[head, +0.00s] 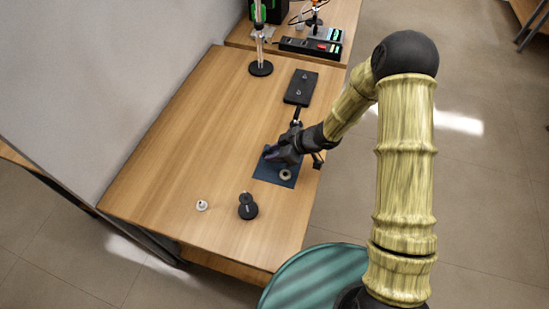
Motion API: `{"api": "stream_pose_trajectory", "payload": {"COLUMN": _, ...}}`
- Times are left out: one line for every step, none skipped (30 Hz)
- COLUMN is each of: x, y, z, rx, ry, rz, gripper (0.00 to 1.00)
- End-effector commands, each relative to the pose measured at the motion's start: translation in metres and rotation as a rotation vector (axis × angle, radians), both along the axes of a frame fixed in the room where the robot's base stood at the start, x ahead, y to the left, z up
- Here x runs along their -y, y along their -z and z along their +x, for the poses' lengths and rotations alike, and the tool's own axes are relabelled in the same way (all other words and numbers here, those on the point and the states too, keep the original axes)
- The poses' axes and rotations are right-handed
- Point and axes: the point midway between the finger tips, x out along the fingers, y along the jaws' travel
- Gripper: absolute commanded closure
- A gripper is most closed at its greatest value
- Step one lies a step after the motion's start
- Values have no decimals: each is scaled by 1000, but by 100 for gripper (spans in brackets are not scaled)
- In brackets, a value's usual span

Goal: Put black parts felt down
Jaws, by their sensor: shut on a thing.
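A dark blue mesh pad (263,173) lies on the wooden table near its right edge. A small pale ring-shaped part (286,174) rests on the pad. My gripper (274,156) is low over the pad's upper part, behind the ring. It is shut on a small dark thing, mostly hidden by the fingers; its shape and which side is its felt cannot be told. Black round parts (248,211) sit together on the bare wood in front of the pad, one with a pale pin or centre. A small white part (202,205) lies left of them.
A black plate with small pale fittings (300,88) lies on the wooden table (180,140) behind the pad. A stand with a round black base (261,68) is at the back. Devices (310,47) occupy the far table. The table's left and middle are clear.

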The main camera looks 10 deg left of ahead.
Motion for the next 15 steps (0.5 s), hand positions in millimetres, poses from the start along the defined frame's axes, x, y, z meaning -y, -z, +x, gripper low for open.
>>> {"api": "stream_pose_trajectory", "payload": {"x": 0, "y": 5, "z": -1, "rx": -3, "ry": 0, "rz": -1, "gripper": 91}}
{"api": "stream_pose_trajectory", "payload": {"x": 0, "y": 9, "z": -1, "rx": -4, "ry": -1, "rz": -2, "gripper": 91}}
{"api": "stream_pose_trajectory", "payload": {"x": 0, "y": 15, "z": -1, "rx": -4, "ry": 0, "rz": -2, "gripper": 91}}
{"api": "stream_pose_trajectory", "payload": {"x": 0, "y": 19, "z": -1, "rx": -5, "ry": 1, "rz": -2, "gripper": 91}}
{"api": "stream_pose_trajectory", "payload": {"x": 0, "y": 23, "z": -1, "rx": -5, "ry": -1, "rz": -2, "gripper": 91}}
{"api": "stream_pose_trajectory", "payload": {"x": 0, "y": 28, "z": -1, "rx": -5, "ry": 1, "rz": -2, "gripper": 91}}
{"api": "stream_pose_trajectory", "payload": {"x": 0, "y": 31, "z": -1, "rx": -4, "ry": 0, "rz": -1, "gripper": 91}}
{"api": "stream_pose_trajectory", "payload": {"x": 0, "y": 34, "z": -1, "rx": -4, "ry": -1, "rz": -1, "gripper": 91}}
{"api": "stream_pose_trajectory", "payload": {"x": 0, "y": 36, "z": -1, "rx": -3, "ry": 0, "rz": 0, "gripper": 91}}
{"api": "stream_pose_trajectory", "payload": {"x": 0, "y": 37, "z": 0, "rx": -1, "ry": 0, "rz": 0, "gripper": 91}}
{"api": "stream_pose_trajectory", "payload": {"x": 0, "y": 37, "z": 0, "rx": -1, "ry": -1, "rz": 0, "gripper": 91}}
{"api": "stream_pose_trajectory", "payload": {"x": 0, "y": 36, "z": 0, "rx": 0, "ry": -1, "rz": 0, "gripper": 91}}
{"api": "stream_pose_trajectory", "payload": {"x": -1, "y": 36, "z": 0, "rx": 0, "ry": -1, "rz": 0, "gripper": 91}}
{"api": "stream_pose_trajectory", "payload": {"x": -1, "y": 36, "z": -1, "rx": 0, "ry": -1, "rz": 0, "gripper": 91}}
{"api": "stream_pose_trajectory", "payload": {"x": -1, "y": 36, "z": -1, "rx": 0, "ry": -1, "rz": 0, "gripper": 91}}
